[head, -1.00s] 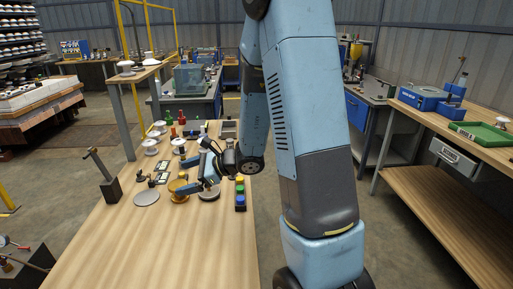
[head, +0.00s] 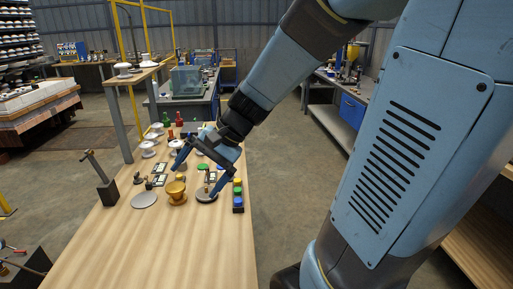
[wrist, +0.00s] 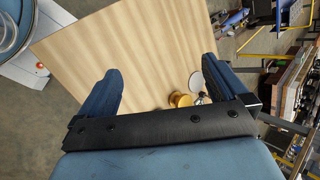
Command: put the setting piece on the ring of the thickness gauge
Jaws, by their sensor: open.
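My gripper (head: 194,183) is open and empty, its two blue fingers spread wide above the table in the head view. A gold cup-shaped piece on a round foot (head: 176,193) stands below and left of the fingers. A grey round base with a small brass-coloured upright (head: 206,195) stands by the right finger, which partly covers it. I cannot tell for certain which of these is the setting piece or the thickness gauge, and no ring is clear. In the wrist view, the gold piece (wrist: 179,99) shows low between the fingers, near the right one.
A flat grey disc (head: 144,200) and a dark block with a slanted post (head: 107,190) are at left. A button box (head: 238,196) is by the right edge. White insulators (head: 148,149) and red and green items stand behind. The table's front (head: 160,250) is clear.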

